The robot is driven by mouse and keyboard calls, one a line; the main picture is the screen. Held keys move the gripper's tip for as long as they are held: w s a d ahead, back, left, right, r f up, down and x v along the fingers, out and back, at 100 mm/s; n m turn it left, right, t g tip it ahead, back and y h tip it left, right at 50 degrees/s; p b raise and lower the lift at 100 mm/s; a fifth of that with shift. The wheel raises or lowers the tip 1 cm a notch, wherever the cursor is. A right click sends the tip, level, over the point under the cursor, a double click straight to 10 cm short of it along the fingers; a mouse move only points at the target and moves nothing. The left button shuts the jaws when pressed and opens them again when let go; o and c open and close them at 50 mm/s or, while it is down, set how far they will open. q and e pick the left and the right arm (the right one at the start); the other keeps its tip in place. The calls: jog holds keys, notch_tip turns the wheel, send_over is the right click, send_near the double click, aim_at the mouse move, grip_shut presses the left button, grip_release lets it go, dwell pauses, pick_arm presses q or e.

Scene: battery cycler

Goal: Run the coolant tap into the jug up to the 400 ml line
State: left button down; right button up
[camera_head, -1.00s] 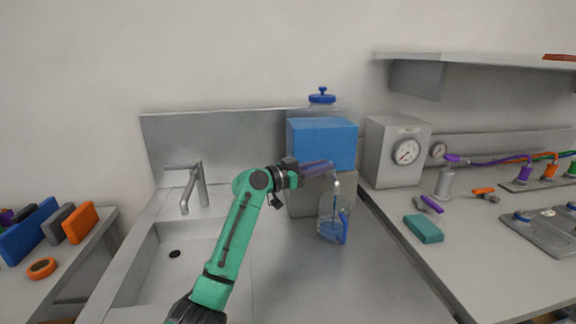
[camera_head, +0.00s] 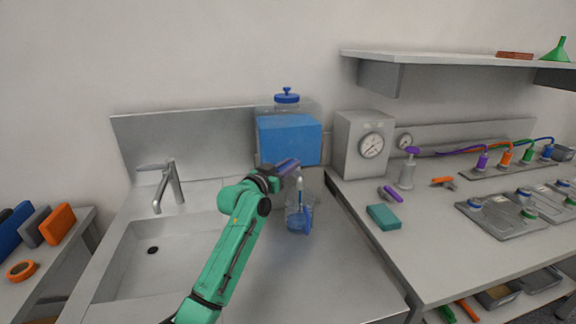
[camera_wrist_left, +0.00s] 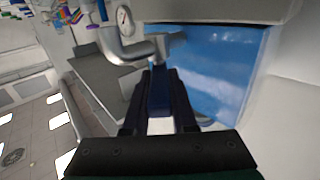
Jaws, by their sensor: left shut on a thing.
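The blue coolant tank (camera_head: 290,140) stands at the back of the sink counter and also fills the middle right of the left wrist view (camera_wrist_left: 215,75). Its metal tap (camera_head: 300,184) curves down over the clear jug (camera_head: 294,213), which stands upright with its blue handle on the right. Blue liquid shows in the jug's lower part; the level marks are too small to read. My left gripper (camera_head: 279,169) is shut on the dark blue-purple tap lever (camera_head: 289,165). In the left wrist view the lever (camera_wrist_left: 159,92) sits between the fingers. My right gripper is out of view.
A steel sink (camera_head: 150,265) with a faucet (camera_head: 170,185) is at left. The right bench holds a grey gauge box (camera_head: 350,150), a teal sponge (camera_head: 383,217), a purple-topped bottle (camera_head: 408,170) and coloured leads. The counter in front of the jug is clear.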

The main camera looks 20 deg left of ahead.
pick_arm(q)
jog(key=shift+f, duration=0.1)
jog(key=c, duration=0.7)
grip_release()
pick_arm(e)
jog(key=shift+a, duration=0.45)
pick_arm(q)
jog(key=b+v, duration=0.3)
jog(key=v, duration=1.1)
jog(key=shift+s+a, duration=0.1)
jog(key=shift+s, duration=0.15)
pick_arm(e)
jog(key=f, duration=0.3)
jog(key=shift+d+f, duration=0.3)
